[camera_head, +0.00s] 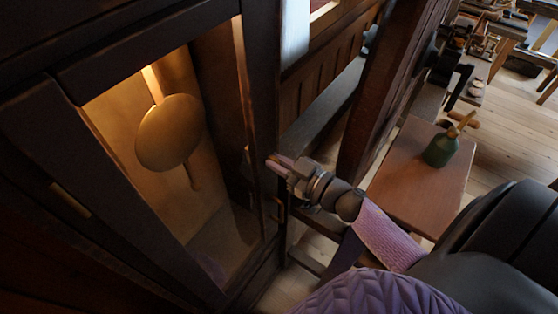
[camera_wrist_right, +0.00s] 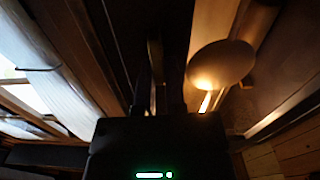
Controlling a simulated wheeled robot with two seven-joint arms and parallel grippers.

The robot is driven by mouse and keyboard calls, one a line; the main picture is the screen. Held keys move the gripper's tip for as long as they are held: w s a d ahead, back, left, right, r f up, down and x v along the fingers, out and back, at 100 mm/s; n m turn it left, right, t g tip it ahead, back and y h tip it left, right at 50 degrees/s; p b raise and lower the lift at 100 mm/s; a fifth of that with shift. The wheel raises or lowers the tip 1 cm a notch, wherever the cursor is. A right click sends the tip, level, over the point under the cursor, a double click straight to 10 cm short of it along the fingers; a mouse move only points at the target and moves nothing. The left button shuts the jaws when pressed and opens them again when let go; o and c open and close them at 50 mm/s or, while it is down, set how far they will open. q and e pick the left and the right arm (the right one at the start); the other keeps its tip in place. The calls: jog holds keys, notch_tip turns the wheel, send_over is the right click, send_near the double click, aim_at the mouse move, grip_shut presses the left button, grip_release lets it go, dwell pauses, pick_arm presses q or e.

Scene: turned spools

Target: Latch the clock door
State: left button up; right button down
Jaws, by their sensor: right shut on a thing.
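The tall dark wooden clock case (camera_head: 262,90) fills the left of the head view. Its framed door front shows a brass pendulum bob (camera_head: 168,132) in a lit interior, and the bob also shows in the wrist view (camera_wrist_right: 222,64). A small brass fitting (camera_head: 279,209) sits low on the right-hand stile. My right gripper (camera_head: 279,163) is at that stile, above the fitting, shut on a part of the clock door. The exact held part is too dark to make out. In the wrist view its fingers (camera_wrist_right: 158,92) are dark. My left gripper is not in view.
A brown table (camera_head: 420,165) with a green bottle (camera_head: 440,149) stands at the right. A thick dark wooden post (camera_head: 385,85) rises behind my right gripper. Wooden floor (camera_head: 510,130) shows at the far right. A second brass plate (camera_head: 70,198) is on the case's left side.

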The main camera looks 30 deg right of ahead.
jog(key=n, duration=0.4)
jog(key=shift+s+a+f, duration=0.1)
jog(key=shift+a, duration=0.1)
jog(key=n, duration=0.4)
jog(key=shift+s+a+f+n, duration=0.1)
jog(key=shift+a+f+n, duration=0.1)
jog(key=shift+n, duration=0.2)
jog(key=n+b, duration=0.1)
jog(key=n, duration=0.2)
jog(key=shift+f+n, duration=0.15)
jog(key=shift+n, duration=0.15)
jog(key=n, duration=0.2)
jog(key=n+b, duration=0.1)
jog(key=shift+a+f+n, duration=0.1)
jog(key=shift+f+n, duration=0.1)
jog(key=shift+n, duration=0.6)
jog(key=c, duration=0.7)
grip_release()
